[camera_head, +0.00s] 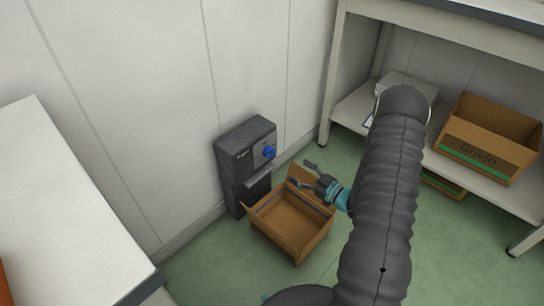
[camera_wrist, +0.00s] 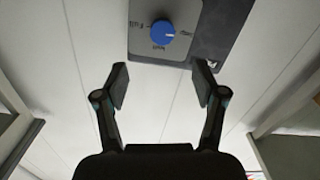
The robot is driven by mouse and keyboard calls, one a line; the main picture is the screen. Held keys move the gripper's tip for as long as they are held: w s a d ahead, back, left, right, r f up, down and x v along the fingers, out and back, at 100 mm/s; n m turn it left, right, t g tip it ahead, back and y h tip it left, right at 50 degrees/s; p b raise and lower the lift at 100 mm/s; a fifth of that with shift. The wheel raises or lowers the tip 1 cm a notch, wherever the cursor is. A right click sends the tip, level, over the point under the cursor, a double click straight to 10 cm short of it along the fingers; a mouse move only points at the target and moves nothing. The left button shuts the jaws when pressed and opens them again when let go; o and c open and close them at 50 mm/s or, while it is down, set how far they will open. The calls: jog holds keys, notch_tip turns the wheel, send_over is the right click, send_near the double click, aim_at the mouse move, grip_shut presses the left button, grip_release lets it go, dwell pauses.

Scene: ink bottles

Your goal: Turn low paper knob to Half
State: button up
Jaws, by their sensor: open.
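The low paper knob is a blue round knob (camera_head: 269,152) on a grey plate at the front of a dark box-shaped unit (camera_head: 236,181) by the wall. In the wrist view the blue knob (camera_wrist: 162,33) sits at the top, beyond my fingertips, with dial words around it; one reads "Full", the others are hard to read. The knob's exact setting is not clear. My gripper (camera_wrist: 161,86) is open and empty, its two fingers apart below the knob and not touching it. In the head view my gripper (camera_head: 312,174) is to the right of the unit.
An open cardboard box (camera_head: 292,224) stands on the green floor below my gripper. A shelf unit (camera_head: 470,172) at the right holds a cardboard box labelled "Crivio" (camera_head: 480,152). A white table (camera_head: 60,215) is at the left. The wall is close behind the unit.

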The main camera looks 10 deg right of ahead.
aim_at(271, 154)
jog(key=x, duration=1.3)
jog(key=shift+w+a, duration=0.15)
jog(key=shift+a, duration=0.15)
jog(key=c, duration=1.1)
